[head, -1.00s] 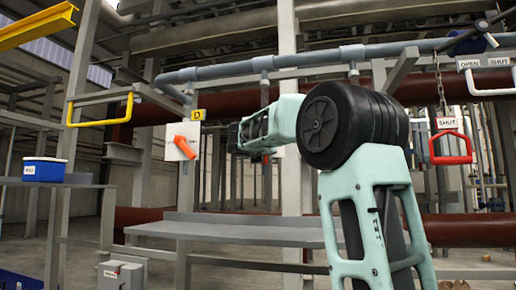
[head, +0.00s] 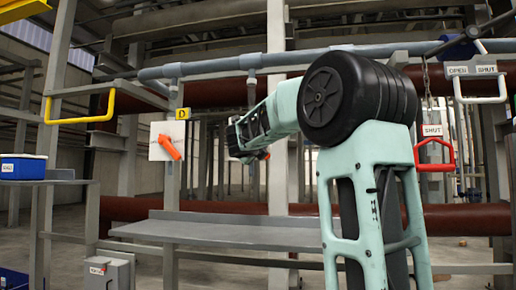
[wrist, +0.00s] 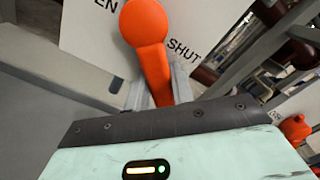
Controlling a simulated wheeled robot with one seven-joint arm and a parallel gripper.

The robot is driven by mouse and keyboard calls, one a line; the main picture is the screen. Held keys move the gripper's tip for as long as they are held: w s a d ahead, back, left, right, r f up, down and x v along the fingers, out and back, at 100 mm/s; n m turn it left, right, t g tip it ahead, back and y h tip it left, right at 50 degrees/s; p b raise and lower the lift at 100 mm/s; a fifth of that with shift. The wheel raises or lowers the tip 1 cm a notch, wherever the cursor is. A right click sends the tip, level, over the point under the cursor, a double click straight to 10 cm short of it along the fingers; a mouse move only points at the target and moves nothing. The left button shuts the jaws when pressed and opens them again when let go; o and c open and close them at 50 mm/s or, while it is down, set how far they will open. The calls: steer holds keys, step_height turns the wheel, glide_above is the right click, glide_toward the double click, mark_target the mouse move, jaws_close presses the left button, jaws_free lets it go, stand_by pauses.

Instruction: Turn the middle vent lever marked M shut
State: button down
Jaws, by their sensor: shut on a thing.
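In the wrist view an orange lever (wrist: 150,45) is mounted on a white plate (wrist: 88,30). Its round hub is at the top and its arm runs down between my fingers. The plate reads "EN", partly cut off, to the left of the lever and "SHUT" to the right. My gripper (wrist: 158,88) is shut on the lever's arm, a grey finger on each side. No letter M shows, so I cannot read this lever's mark. In the head view my arm covers most of this spot, and the fingertips are hidden.
Another orange lever (head: 169,147) is on a white plate under a yellow D sign (head: 183,113). An orange part (wrist: 296,130) shows at the wrist view's right edge. A grey shelf (head: 215,235) runs below. A red handle (head: 435,155) hangs right, a yellow one (head: 82,120) left.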

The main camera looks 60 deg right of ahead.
stand_by(0.5)
steer(key=c, duration=1.2)
jaws_free()
steer(key=shift+s, duration=0.1)
steer(key=b+v, duration=0.6)
steer(key=v, duration=1.1)
steer(key=shift+a, duration=0.2)
steer(key=shift+s, duration=0.1)
